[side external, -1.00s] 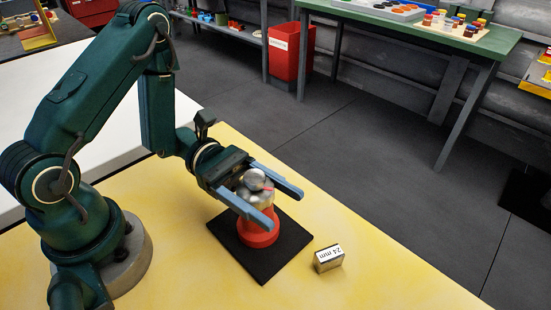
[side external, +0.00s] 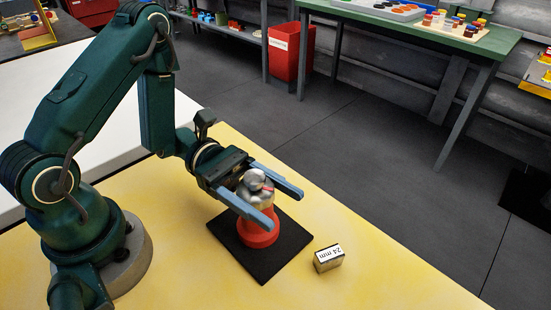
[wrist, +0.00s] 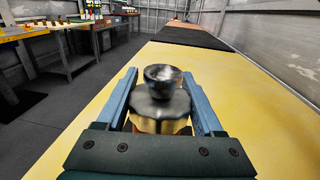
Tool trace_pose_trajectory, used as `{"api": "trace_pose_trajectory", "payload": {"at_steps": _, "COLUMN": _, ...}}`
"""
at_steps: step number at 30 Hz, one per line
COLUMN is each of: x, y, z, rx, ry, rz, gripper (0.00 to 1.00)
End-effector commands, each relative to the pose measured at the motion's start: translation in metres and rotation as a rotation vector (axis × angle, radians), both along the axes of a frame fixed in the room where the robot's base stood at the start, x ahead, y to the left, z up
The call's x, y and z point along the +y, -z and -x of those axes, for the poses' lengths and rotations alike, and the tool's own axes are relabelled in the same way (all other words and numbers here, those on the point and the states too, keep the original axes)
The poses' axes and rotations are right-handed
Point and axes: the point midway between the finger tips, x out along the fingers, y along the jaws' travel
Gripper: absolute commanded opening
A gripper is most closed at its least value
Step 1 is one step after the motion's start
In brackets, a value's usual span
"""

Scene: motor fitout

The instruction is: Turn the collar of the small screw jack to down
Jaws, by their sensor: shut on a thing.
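The small screw jack has a red base (side external: 258,236) and stands upright on a black mat (side external: 265,262). Its collar (side external: 262,200) is silver and brass-coloured with a red mark, below a rounded silver top (side external: 254,178). My gripper (side external: 274,206) reaches in level from the left, with one blue finger on each side of the collar, and is shut on it. In the wrist view the collar (wrist: 160,112) sits between the two fingers (wrist: 160,98), below a dark, shiny cup-like top (wrist: 162,78). The red base is mostly hidden there.
A metal block labelled 24 mm (side external: 328,258) lies on the yellow table (side external: 385,275), right of the mat. The table around it is clear. A red bin (side external: 291,52) and a green bench (side external: 440,35) stand beyond.

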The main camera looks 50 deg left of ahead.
Motion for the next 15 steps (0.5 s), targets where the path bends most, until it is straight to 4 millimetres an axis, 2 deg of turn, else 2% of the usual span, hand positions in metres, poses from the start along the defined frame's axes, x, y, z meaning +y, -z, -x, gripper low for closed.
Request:
{"api": "trace_pose_trajectory", "payload": {"at_steps": 7, "x": 0.0000, "y": -0.0008, "z": -0.0002, "rx": -0.001, "ry": -0.001, "rz": 0.003, "gripper": 0.13}}
{"api": "trace_pose_trajectory", "payload": {"at_steps": 8, "x": 0.0000, "y": -0.0008, "z": -0.0002, "rx": -0.001, "ry": 0.000, "rz": 0.003, "gripper": 0.76}}
{"api": "trace_pose_trajectory", "payload": {"at_steps": 9, "x": 0.0000, "y": -0.0007, "z": -0.0002, "rx": -0.001, "ry": 0.000, "rz": 0.003, "gripper": 0.92}}
{"api": "trace_pose_trajectory", "payload": {"at_steps": 10, "x": 0.0000, "y": -0.0007, "z": -0.0002, "rx": -0.001, "ry": 0.000, "rz": 0.002, "gripper": 0.99}}
{"api": "trace_pose_trajectory", "payload": {"at_steps": 15, "x": 0.0000, "y": -0.0004, "z": -0.0002, "rx": -0.001, "ry": 0.000, "rz": 0.001, "gripper": 0.99}}
